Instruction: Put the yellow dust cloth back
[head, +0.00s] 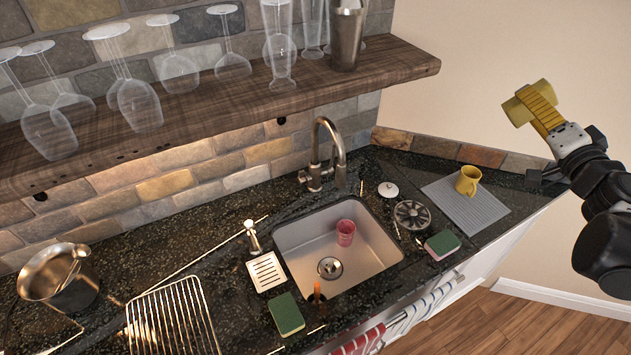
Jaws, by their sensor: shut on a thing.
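My gripper (541,108) is raised at the upper right, in front of the plain wall and to the right of the shelf. It is shut on a rolled or folded yellow thing, which looks like the yellow dust cloth (519,112). The cloth is held clear of the counter and touches nothing else that I can see. The ridged yellow fingers hide part of it. No other yellow cloth is in view.
The black counter (230,225) holds a sink (295,238) with a red cup (345,232), sponges, a wire rack (172,318) and a pot (58,275). A yellow mug (468,180) stands on a grey mat (490,208). Striped towels hang at the front. Glasses line the wooden shelf (190,105).

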